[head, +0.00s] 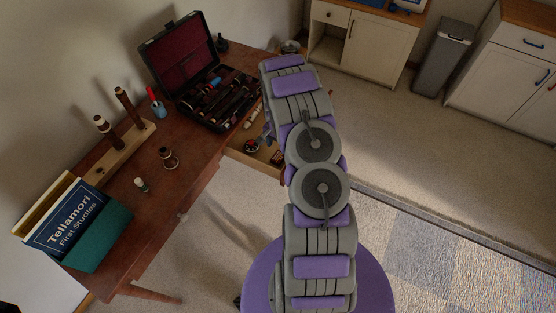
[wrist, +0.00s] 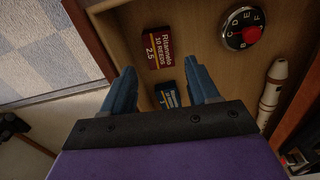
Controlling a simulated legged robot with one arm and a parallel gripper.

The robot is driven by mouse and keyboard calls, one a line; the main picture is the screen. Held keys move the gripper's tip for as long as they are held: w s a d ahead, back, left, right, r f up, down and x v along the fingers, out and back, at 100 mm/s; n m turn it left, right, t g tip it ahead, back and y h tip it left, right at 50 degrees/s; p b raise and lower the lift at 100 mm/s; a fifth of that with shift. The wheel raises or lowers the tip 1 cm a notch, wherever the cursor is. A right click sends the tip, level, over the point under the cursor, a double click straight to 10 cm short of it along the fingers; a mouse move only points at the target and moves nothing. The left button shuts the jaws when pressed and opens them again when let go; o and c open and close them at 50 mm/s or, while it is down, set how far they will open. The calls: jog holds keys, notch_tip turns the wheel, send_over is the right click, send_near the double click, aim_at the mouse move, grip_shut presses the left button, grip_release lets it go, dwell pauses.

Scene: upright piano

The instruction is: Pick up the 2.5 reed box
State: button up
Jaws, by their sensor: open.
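A round pitch pipe (wrist: 241,25) with letters and a cream recorder (wrist: 271,95) lie right of the boxes. The drawer wall (wrist: 88,35) stands at left. The desk (head: 200,148) holds an open instrument case (head: 180,58), a wooden peg stand (head: 119,154) and books (head: 68,215).

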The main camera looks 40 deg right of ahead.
aim_at(277, 157)
jog(key=f, duration=0.2)
jog(key=shift+a+f, duration=0.3)
jog(key=shift+f, duration=0.1)
jog(key=shift+d+f, duration=0.25)
jog(key=shift+d+f+b, duration=0.45)
jog(key=shift+d+f, duration=0.2)
jog(key=shift+f, duration=0.1)
jog(key=f, duration=0.2)
jog(key=f+b, duration=0.1)
jog(key=shift+a+f, duration=0.25)
jog(key=shift+f, duration=0.05)
jog(key=shift+a+f, duration=0.1)
jog(key=shift+a, duration=0.45)
jog(key=shift+d, duration=0.6)
jog(key=c, duration=0.6)
jog(key=shift+a, duration=0.1)
jog(key=shift+c, duration=1)
jog(key=shift+a, duration=0.3)
